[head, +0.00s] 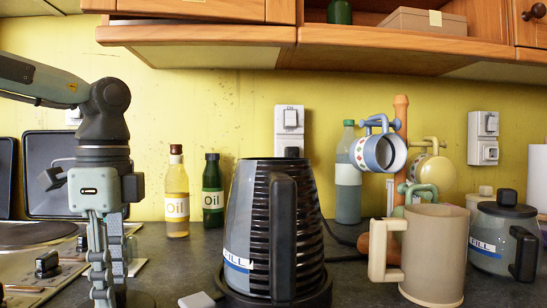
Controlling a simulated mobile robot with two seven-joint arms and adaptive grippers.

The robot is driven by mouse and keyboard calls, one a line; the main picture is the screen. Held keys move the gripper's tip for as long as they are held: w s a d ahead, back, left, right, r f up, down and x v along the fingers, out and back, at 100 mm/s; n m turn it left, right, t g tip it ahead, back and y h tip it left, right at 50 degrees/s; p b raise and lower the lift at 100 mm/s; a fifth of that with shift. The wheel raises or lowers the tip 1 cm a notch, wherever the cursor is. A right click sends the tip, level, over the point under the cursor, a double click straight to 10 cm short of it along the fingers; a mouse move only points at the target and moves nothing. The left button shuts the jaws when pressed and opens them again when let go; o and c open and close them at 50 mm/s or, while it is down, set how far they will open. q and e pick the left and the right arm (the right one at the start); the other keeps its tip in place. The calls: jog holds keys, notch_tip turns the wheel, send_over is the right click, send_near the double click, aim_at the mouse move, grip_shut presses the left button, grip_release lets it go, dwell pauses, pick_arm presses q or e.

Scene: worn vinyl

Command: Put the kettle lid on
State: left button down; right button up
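A dark ribbed kettle (244,215) with a black handle stands upright on its black base (318,297) at the front middle. Its top rim is seen edge-on, so I cannot see into its mouth, and no lid shows clearly on it. My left gripper (108,295) points down at the left, beside the kettle and apart from it. Its fingers are seen nearly side-on, so their gap is unclear. A dark rounded thing (138,299), possibly the kettle lid, lies low by the fingertips, mostly hidden and cut by the frame edge. My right gripper is out of view.
A hob (30,235) is at the left. Two oil bottles (177,200) stand behind. A beige mug (432,255), a mug tree (400,130) with hanging mugs and a lidded jug (490,242) fill the right. Wooden cupboards (400,45) overhang the counter.

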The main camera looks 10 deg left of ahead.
pick_arm(q)
jog(key=shift+r+p, duration=2.15)
jog(key=shift+r, duration=1.3)
jog(key=shift+f, duration=0.15)
notch_tip(320, 180, down, 7)
jog(key=b, duration=0.4)
jog(key=shift+r+b, duration=0.2)
jog(key=shift+b, duration=0.1)
